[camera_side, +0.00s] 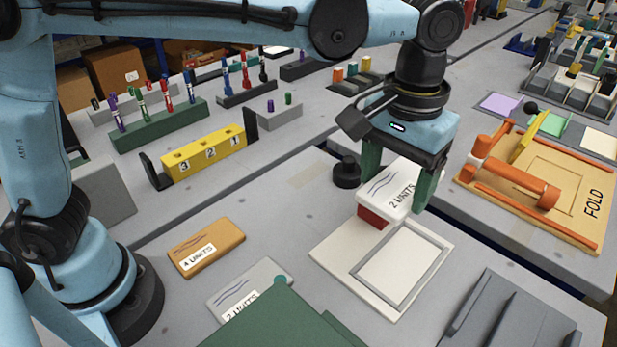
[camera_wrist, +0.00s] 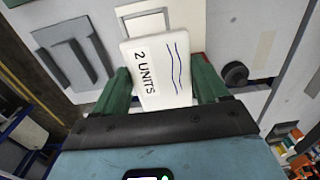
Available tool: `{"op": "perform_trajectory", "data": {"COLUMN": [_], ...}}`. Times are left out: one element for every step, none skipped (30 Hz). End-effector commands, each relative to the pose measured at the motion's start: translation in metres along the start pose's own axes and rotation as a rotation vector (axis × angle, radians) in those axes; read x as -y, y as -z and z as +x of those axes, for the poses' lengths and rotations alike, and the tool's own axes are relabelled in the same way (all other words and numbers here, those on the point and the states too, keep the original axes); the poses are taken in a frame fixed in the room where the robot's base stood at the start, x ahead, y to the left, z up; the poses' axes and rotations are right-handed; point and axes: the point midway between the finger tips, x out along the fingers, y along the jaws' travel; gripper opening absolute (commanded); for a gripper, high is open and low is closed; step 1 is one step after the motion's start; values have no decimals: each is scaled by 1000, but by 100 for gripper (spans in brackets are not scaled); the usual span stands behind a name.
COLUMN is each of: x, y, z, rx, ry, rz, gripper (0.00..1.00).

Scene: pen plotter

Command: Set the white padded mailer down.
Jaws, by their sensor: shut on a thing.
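The white padded mailer (camera_side: 386,184), marked "2 UNITS", is between the green fingers of my gripper (camera_side: 396,193). In the wrist view the mailer (camera_wrist: 157,70) fills the space between the fingers (camera_wrist: 164,78), which are shut on its sides. In the side view it is at the back edge of a white framed plate (camera_side: 334,255). A red block (camera_side: 372,215) shows just below the mailer's near left end. Whether the mailer touches the block or plate cannot be told.
A tan mailer (camera_side: 206,246) marked "4 UNITS" and a grey mailer (camera_side: 243,285) lie at left. A black knob (camera_side: 346,172) stands close left of my gripper. A dark grey slotted holder (camera_side: 503,318) is at front right. The fold board (camera_side: 566,185) lies right.

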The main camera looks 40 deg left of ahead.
Motion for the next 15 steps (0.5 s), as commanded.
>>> {"op": "perform_trajectory", "data": {"x": [11,16,24,30,36,45,52,58,66,71,76,82,87,91,96], "y": [-6,-9,-14,-18,-22,-28,-33,-37,-44,-48,-52,-58,-61,-65,-69], "z": [-2,-3,-4,-4,-5,-5,-5,-5,-4,-4,-3,-2,-1,0,1], "rx": [0,0,0,0,0,0,0,0,0,0,0,0,0,0,0], "ry": [0,0,0,0,0,0,0,0,0,0,0,0,0,0,0], "rz": [-2,-2,-3,-3,-2,-2,-3,-3,-2,-2,-3,-2,-1,-1,-2], "gripper": [49,49,49,49,49,49,49,49,49,49,49,49,49,49,49]}}
